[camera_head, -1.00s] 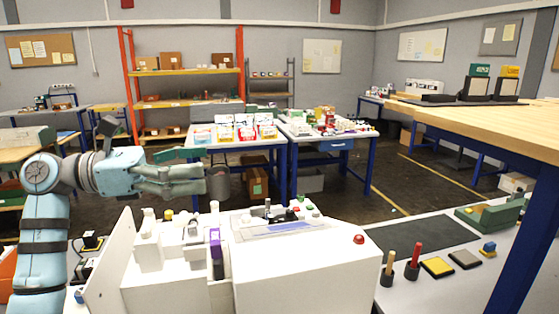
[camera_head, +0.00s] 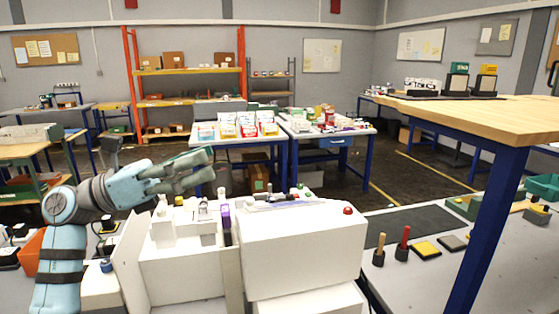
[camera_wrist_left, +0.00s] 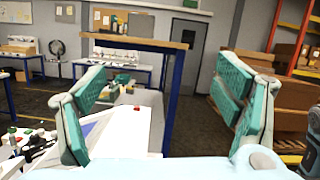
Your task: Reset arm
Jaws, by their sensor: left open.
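My left arm comes in from the left in the head view, and its gripper (camera_head: 207,169) is raised above the left side of the white plotter machine (camera_head: 300,250). The jaws are open and empty. In the left wrist view the two green-padded fingers (camera_wrist_left: 160,100) stand wide apart with nothing between them close by. The plotter shows beyond them there, with its red button (camera_wrist_left: 137,108). A purple part (camera_head: 225,217) stands on the machine top below the gripper. My right gripper is in neither view.
A wooden-topped table (camera_head: 480,116) with a blue leg stands at the right. Pens in holders (camera_head: 403,243) and a yellow pad (camera_head: 425,250) lie on the bench right of the machine. Stocked tables and an orange shelf (camera_head: 187,70) stand behind. The air around the gripper is clear.

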